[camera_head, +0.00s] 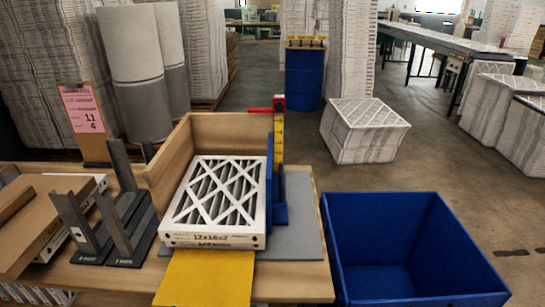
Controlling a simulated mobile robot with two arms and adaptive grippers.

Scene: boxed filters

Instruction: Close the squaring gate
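A blue upright plate (280,212), which looks like the squaring gate, stands along the right side of the filters. A yellow marked post (279,150) with a red handle (262,110) rises at its far end. A pleated filter with a white cross-braced frame (214,192) lies flat on top of another filter, their printed edges facing me. The blue plate is very close to the filter's right edge; I cannot tell whether they touch. A wooden corner fence (222,133) stands behind and left of the filters. Neither of my grippers is in view.
A yellow sheet (206,279) lies at the table's front edge. Dark grey upright stands (122,236) and flat cardboard (45,218) are at left. A large empty blue bin (374,212) stands right of the table. A grey mat (298,222) lies under the gate.

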